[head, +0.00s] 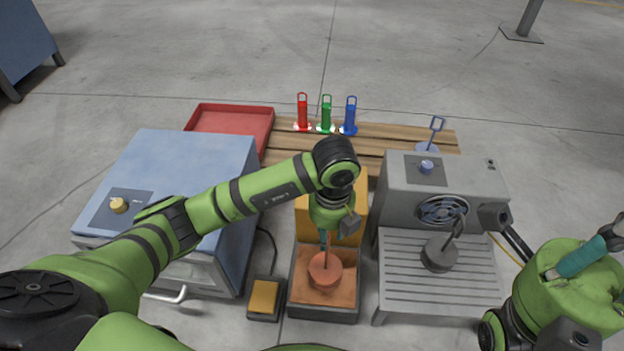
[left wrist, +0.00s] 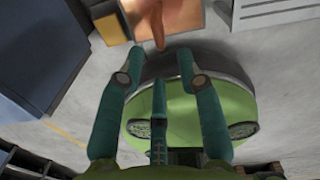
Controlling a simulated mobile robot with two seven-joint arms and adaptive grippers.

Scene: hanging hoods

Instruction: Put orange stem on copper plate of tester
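The orange stem (head: 325,270), a round disc with a thin upright rod, stands over the copper plate (head: 340,297) of the tester, within its dark frame. It looks upright and seems to rest on the plate; a small gap cannot be ruled out. My left gripper (head: 326,236) is right above, pointing down near the rod's top. In the left wrist view its teal fingers (left wrist: 158,62) are spread apart, with the orange stem (left wrist: 158,25) beyond the tips and nothing clasped. My right gripper (head: 585,257) is at the lower right, partly seen; its opening is unclear.
A blue oven-like box (head: 190,165) stands left, a yellow pedal (head: 264,297) beside the tester. A grey machine (head: 440,195) with a dark stem (head: 439,256) stands right. Behind are a red tray (head: 230,122) and wooden slats (head: 385,133) with red, green and blue holders.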

